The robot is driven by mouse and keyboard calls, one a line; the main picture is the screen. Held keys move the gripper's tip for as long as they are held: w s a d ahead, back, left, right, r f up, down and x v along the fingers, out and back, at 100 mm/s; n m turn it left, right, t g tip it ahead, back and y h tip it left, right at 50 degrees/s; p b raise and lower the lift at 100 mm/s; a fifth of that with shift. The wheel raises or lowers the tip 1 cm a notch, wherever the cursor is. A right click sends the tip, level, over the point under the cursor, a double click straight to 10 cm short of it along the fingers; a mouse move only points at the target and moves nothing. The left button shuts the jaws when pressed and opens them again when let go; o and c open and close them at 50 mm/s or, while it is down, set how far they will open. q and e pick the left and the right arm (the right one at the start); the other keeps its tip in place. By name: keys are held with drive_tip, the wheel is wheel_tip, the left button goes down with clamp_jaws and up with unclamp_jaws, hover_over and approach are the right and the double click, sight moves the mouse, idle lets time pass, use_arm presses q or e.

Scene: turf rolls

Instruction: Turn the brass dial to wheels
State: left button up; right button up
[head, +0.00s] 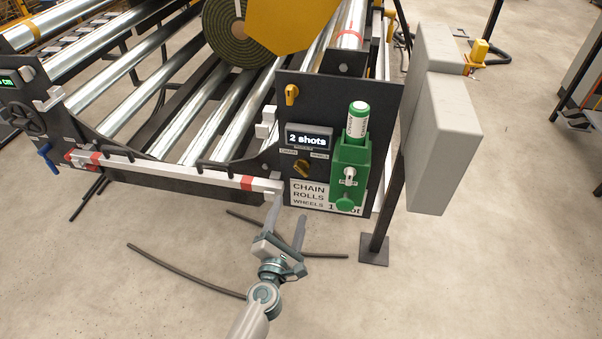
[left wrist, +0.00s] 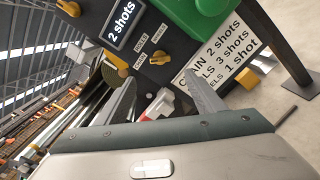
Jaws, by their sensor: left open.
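The brass dial (head: 301,165) sits on the dark control panel (head: 278,120), below the "2 shots" display (head: 310,140), with small word labels above it. I cannot clearly tell which label it points to. In the left wrist view the dial (left wrist: 160,58) shows beyond the fingertips. My left gripper (head: 286,213) is open and empty, below and in front of the panel, apart from the dial. Its two fingers also show in the left wrist view (left wrist: 160,88). My right gripper is not in view.
Another yellow knob (head: 291,94) is higher on the panel. A green holder (head: 348,172) with a green-and-white cylinder (head: 358,120) stands right of the dial. A red-and-white bar (head: 165,170) runs left. A grey box (head: 440,130) on a post is at the right.

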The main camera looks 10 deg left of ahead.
sight(302, 171)
use_arm(q)
drive_tip(key=w+b, duration=0.1)
drive_tip(key=w, duration=1.3)
drive_tip(key=shift+w, duration=0.4)
drive_tip(key=shift+w+b, duration=0.3)
drive_tip(key=shift+w, duration=0.35)
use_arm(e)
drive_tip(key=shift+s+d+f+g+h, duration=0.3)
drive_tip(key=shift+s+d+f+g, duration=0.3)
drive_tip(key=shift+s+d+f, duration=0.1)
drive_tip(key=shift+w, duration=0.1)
use_arm(q)
drive_tip(key=c, duration=1)
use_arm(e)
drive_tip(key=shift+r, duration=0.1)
